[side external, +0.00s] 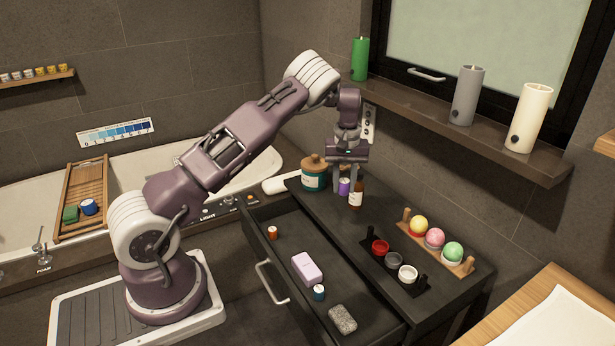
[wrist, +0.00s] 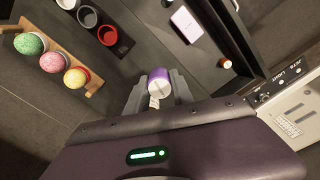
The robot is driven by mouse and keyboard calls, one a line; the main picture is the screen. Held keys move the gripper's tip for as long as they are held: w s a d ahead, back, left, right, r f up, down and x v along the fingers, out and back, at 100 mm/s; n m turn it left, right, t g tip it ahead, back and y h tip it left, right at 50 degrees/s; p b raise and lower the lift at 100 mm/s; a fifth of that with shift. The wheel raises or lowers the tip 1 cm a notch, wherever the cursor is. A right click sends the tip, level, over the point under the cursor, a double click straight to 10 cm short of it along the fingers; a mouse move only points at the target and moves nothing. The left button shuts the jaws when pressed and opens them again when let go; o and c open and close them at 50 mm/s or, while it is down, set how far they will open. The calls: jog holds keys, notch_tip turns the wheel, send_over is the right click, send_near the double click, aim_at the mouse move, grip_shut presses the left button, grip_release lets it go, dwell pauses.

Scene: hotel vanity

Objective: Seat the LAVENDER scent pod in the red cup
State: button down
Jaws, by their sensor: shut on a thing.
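The lavender scent pod, a small purple cylinder with a pale top, is between my gripper's fingers (wrist: 158,84) in the wrist view (wrist: 158,76). In the side view the pod (side external: 344,187) is at the back of the dark vanity top, partly covered by a finger. My gripper (side external: 346,184) is shut on it, pointing down. I cannot tell whether the pod touches the vanity top. The red cup (side external: 380,248) stands empty in a black rack, nearer the front; it also shows in the wrist view (wrist: 108,35). Grey (side external: 394,261) and white (side external: 408,273) cups stand beside it.
An amber bottle (side external: 356,196) and teal jar (side external: 314,178) stand close to my gripper. A wooden rack (side external: 466,266) holds yellow, pink and green balls. The open drawer (side external: 290,250) contains an orange pod, blue pod, pink bar and grey stone. Candles line the sill above.

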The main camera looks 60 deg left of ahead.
jog(key=w+d+m, duration=0.2)
jog(key=w+d, duration=0.3)
jog(key=d, duration=0.7)
send_over(378, 249)
notch_tip(378, 249, down, 5)
jog(key=shift+w+d+f, duration=0.1)
jog(key=shift+f, duration=1.75)
jog(key=shift+w+d+f, duration=0.1)
jog(key=shift+f, duration=1.75)
jog(key=shift+s+f, duration=0.15)
jog(key=shift+f, duration=0.5)
jog(key=shift+d, duration=0.1)
jog(key=c, duration=1)
grip_release()
jog(key=shift+s+a, duration=0.15)
jog(key=shift+a, duration=0.1)
jog(key=r, duration=0.8)
jog(key=shift+w+d, duration=0.3)
jog(key=shift+w, duration=0.1)
